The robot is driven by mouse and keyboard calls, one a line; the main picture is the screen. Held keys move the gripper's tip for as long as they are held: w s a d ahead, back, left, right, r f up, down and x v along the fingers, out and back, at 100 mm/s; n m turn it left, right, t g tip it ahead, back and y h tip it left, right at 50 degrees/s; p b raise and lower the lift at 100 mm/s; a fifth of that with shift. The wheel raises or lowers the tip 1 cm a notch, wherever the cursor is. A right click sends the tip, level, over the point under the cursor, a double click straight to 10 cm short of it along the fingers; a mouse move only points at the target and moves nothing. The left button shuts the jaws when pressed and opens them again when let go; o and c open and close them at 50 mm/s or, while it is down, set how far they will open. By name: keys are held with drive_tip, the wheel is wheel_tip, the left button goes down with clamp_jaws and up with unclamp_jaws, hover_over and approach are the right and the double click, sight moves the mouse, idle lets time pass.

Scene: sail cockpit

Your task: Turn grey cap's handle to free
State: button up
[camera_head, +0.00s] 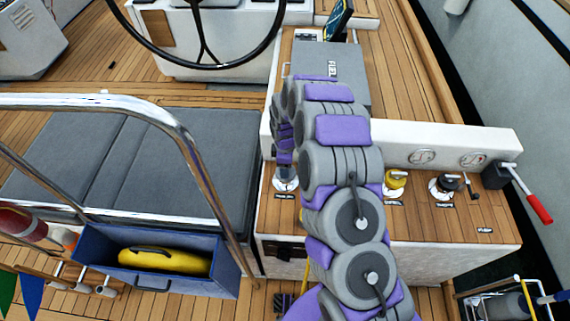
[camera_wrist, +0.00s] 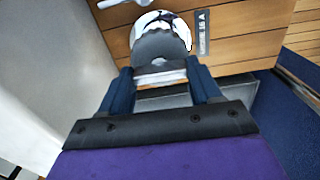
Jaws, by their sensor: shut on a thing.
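The grey cap (camera_wrist: 160,42), a round ribbed grey piece on a shiny metal base, stands on the wooden deck at the top centre of the wrist view. In the head view the grey cap (camera_head: 286,184) is at the left end of the wooden console top, partly hidden by my gripper (camera_head: 285,160). In the wrist view my gripper (camera_wrist: 162,74) is shut on the cap's handle (camera_wrist: 161,79), a pale bar with an orange-brown edge between the two dark blue fingers. Much of the handle is hidden between them.
A yellow cap (camera_head: 396,181), a black-topped fitting (camera_head: 443,186) and a red-handled lever (camera_head: 538,207) stand to the right on the console. A white raised ledge (camera_head: 400,134) with gauges runs behind. A metal rail (camera_head: 180,125) and blue bin (camera_head: 120,272) are left.

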idle(0.4)
drive_tip(key=o, duration=1.1)
drive_tip(key=shift+c, duration=0.2)
wheel_tip(320, 180, up, 17)
drive_tip(key=p, duration=0.2)
drive_tip(key=shift+r, duration=0.1)
